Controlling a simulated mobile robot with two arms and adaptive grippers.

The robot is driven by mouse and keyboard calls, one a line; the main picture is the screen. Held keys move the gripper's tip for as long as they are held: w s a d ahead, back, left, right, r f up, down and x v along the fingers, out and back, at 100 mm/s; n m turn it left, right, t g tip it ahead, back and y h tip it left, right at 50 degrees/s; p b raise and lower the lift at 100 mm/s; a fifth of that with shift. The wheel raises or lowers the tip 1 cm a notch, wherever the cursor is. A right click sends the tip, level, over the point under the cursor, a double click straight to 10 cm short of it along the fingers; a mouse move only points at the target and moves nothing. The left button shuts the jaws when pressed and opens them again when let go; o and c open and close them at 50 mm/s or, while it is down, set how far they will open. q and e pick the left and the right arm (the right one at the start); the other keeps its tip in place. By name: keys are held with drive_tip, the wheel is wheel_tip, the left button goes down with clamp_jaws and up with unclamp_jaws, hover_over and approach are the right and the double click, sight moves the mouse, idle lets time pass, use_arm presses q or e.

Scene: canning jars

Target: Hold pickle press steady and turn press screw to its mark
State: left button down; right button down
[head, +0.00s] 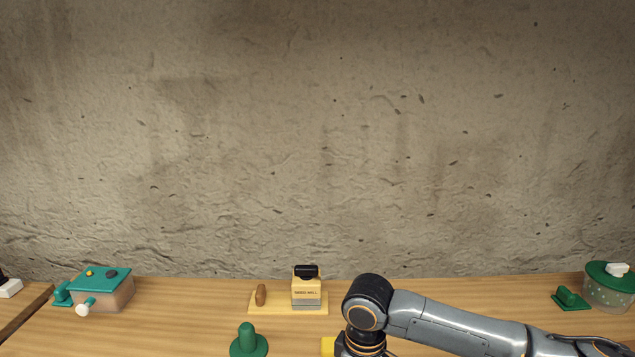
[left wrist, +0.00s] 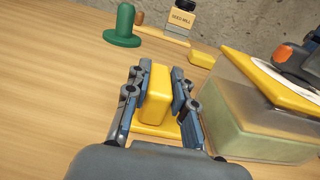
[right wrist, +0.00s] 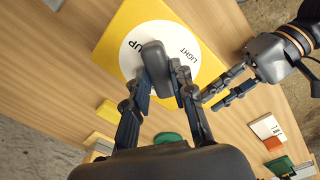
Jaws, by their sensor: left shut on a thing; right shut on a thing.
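The pickle press is a clear box (left wrist: 262,118) with pale green contents and a yellow lid (left wrist: 282,72); the right wrist view shows the lid from above (right wrist: 118,28). A white dial (right wrist: 133,62) on the lid reads "LIGHT" and "UP". My right gripper (right wrist: 168,85) is shut on the dark grey press screw handle (right wrist: 155,62) over the dial. My left gripper (left wrist: 157,80) is shut on an upright yellow grip (left wrist: 155,95) beside the box. The left gripper also shows in the right wrist view (right wrist: 212,100). The head view shows my right arm, but neither pair of fingertips.
A green knobbed piece (head: 248,342) and a seed mill (head: 306,290) on a wooden board stand behind the press. A teal-lidded box (head: 105,290) is at far left, a green-lidded tub (head: 608,290) at far right.

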drive_tip(key=m, duration=0.4)
drive_tip(key=shift+m, duration=0.3)
drive_tip(key=shift+m, duration=0.5)
drive_tip(key=c, duration=1.1)
unclamp_jaws()
drive_tip(key=shift+o, duration=0.2)
drive_tip(key=shift+r, duration=0.1)
use_arm(q)
drive_tip(key=c, duration=1.1)
unclamp_jaws()
use_arm(e)
wheel_tip(320, 180, up, 12)
